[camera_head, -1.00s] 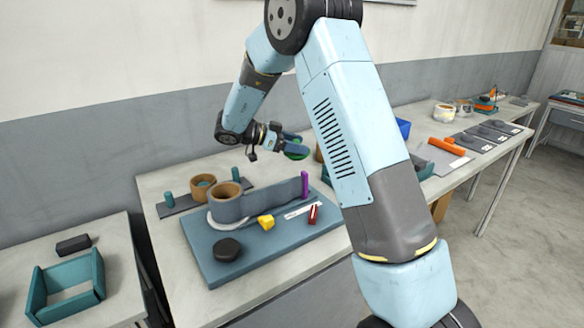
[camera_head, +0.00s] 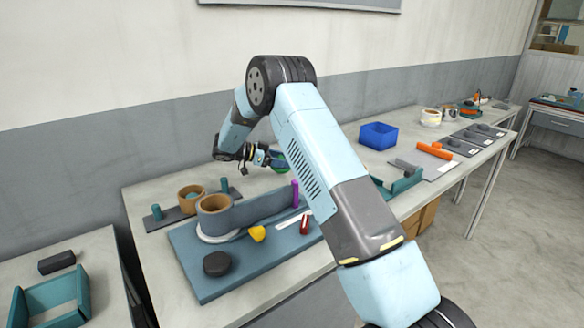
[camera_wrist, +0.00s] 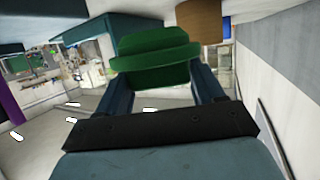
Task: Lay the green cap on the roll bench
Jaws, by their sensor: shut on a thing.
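My gripper (camera_head: 272,158) is shut on the green cap (camera_head: 281,169), above the back part of the long pale bench (camera_head: 142,195). My arm hides part of the cap in the head view. In the wrist view the green cap (camera_wrist: 155,52) sits between both fingers of my gripper (camera_wrist: 162,78). It has a wide rim and is held clear of any surface. No label shows which surface is the roll bench.
A second table (camera_head: 95,248) is at left.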

